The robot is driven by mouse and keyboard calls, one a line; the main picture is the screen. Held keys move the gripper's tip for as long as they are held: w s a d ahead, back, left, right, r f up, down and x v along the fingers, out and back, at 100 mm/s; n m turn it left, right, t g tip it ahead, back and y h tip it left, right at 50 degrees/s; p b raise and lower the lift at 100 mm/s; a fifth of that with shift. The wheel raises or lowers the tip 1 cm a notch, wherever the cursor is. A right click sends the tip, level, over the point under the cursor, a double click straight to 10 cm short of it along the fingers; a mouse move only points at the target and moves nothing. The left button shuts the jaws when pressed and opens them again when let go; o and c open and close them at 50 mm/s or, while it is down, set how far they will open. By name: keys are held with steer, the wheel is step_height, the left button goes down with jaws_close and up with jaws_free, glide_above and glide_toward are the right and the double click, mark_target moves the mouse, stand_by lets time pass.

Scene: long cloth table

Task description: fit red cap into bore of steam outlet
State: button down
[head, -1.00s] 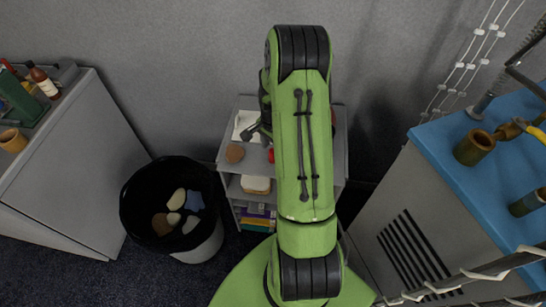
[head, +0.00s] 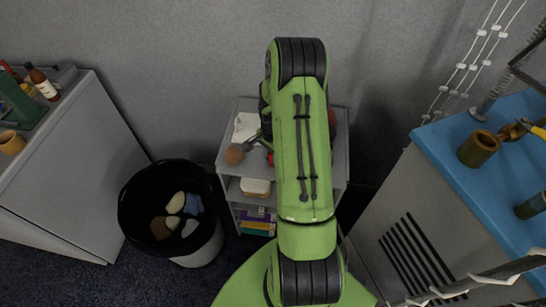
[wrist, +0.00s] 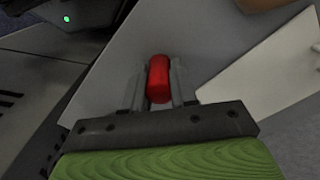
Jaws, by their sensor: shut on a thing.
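The red cap (wrist: 158,78) is a short rounded cylinder between the two grey fingers of my gripper (wrist: 157,70) in the wrist view. My gripper is shut on it, over a pale grey surface. In the head view a small red patch (head: 270,158) shows beside my green arm, above the grey shelf cart; my arm hides most of the gripper there. I cannot identify the steam outlet for certain. A brass-coloured hollow cylinder (head: 478,148) stands on the blue top at the right, apart from my gripper.
A grey cabinet (head: 80,170) is at far left, the blue-topped unit (head: 440,140) at right.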

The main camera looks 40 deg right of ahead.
step_height(320, 180, up, 10)
steer(key=p, duration=0.2)
steer(key=shift+p, duration=0.3)
steer(key=w+a+f+n+p, duration=0.2)
steer(key=w+a+n, duration=0.1)
steer(key=a+n, duration=0.5)
steer(key=w+a+f+n+p, duration=0.2)
steer(key=a+n, duration=0.7)
steer(key=a, duration=0.6)
steer(key=shift+w+n, duration=0.3)
steer(key=shift+w, duration=0.4)
